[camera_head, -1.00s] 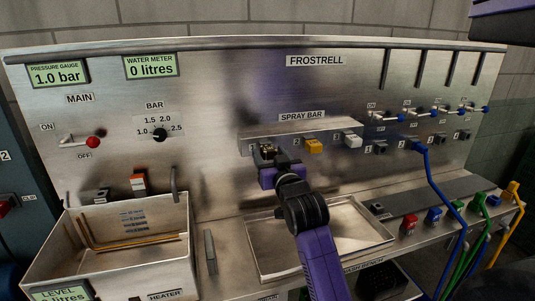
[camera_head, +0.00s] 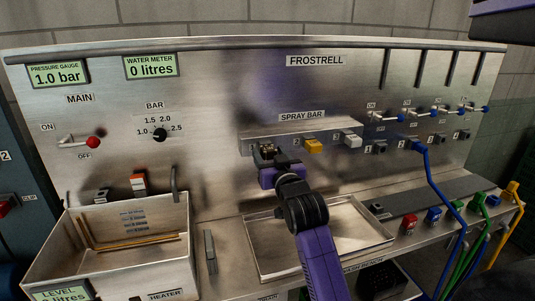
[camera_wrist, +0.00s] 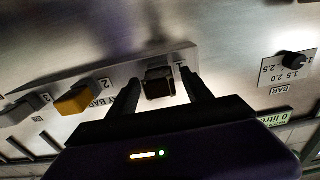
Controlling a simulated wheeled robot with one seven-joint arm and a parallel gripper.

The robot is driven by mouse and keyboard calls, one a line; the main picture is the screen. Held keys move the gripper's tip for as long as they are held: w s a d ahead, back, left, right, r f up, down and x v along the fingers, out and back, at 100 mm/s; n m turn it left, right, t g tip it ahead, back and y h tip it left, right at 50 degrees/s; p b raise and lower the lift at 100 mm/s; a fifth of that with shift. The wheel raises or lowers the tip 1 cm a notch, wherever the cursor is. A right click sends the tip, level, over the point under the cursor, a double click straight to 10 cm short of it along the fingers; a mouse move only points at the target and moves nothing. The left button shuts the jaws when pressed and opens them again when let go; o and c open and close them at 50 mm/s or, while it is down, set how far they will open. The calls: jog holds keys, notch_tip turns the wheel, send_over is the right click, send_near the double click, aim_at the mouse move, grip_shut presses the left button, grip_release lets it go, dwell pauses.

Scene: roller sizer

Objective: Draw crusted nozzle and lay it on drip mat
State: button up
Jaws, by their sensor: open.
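A dark brownish nozzle (camera_wrist: 160,82) sits at position 1 of the spray bar, left of a yellow nozzle (camera_head: 313,146) and a pale grey nozzle (camera_head: 352,141). In the head view the dark nozzle (camera_head: 267,151) is partly covered by my gripper (camera_head: 272,157). In the wrist view my gripper (camera_wrist: 159,86) is open, with one finger on each side of the dark nozzle. Narrow gaps seem to show between fingers and nozzle; contact is unclear. A flat dark grey strip (camera_head: 452,188), possibly the drip mat, lies on the bench at right.
A shallow metal tray (camera_head: 259,258) lies below the spray bar. A heater basin (camera_head: 60,245) stands at left. Blue, green and yellow hoses run along the right. The main lever (camera_head: 92,142) and bar knob (camera_head: 160,135) are on the panel at left.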

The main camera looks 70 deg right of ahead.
aim_at(270, 156)
dwell(0.5)
grip_shut()
jog(key=shift+s, duration=0.1)
jog(key=shift+p+v, duration=0.55)
jog(key=shift+v, duration=2.35)
jog(key=shift+a, duration=0.1)
